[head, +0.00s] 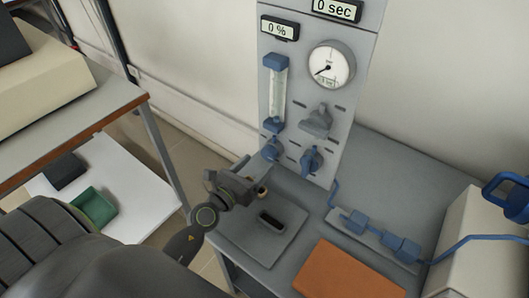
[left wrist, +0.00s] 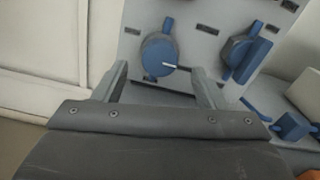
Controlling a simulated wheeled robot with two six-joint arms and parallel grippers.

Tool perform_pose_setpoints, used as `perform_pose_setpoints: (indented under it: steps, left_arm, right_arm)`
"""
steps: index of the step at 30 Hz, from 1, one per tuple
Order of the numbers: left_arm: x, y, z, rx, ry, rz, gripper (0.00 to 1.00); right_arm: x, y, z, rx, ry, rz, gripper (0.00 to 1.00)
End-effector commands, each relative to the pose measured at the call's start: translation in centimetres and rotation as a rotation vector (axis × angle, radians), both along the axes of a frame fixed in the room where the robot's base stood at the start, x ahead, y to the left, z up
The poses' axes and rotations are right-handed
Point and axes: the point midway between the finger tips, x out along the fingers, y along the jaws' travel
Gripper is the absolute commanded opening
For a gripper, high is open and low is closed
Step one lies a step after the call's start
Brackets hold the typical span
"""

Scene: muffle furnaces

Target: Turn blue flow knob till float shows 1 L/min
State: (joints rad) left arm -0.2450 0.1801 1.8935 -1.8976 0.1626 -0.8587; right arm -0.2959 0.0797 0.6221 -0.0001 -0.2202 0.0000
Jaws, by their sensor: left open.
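The blue flow knob (head: 272,147) is on the grey panel, below the clear flow tube (head: 279,92). The float's level is too small to read. I see no contact with the knob. My right gripper is not in view.
A second blue knob (head: 311,160) is just right of the flow knob, with a grey handle (head: 317,121) above it. A round gauge (head: 331,64) and "0 %" display (head: 280,27) are higher up. Blue fittings (head: 379,235) and an orange slab (head: 346,272) lie on the bench.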

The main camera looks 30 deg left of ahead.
Motion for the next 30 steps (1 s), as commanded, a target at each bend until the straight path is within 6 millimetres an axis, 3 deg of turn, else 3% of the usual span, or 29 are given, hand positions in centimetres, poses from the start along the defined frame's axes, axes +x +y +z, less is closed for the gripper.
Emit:
perform_pose_setpoints:
  steps: [3, 9, 21, 30]
  left_arm:
    - [2.1, -0.3, 0.2, 0.0, -0.001, 0.0, 0.65]
    - [4.1, -0.6, 0.0, 0.0, 0.0, 0.0, 0.65]
    - [4.7, -0.6, 0.0, 0.0, 0.0, 0.001, 0.65]
    - [4.7, -0.6, 0.0, 0.0, 0.0, 0.001, 0.25]
  right_arm:
    - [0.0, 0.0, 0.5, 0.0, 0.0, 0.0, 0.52]
    - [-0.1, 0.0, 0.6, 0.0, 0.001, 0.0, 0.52]
    - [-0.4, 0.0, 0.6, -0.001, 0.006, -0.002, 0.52]
    - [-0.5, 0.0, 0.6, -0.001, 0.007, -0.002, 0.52]
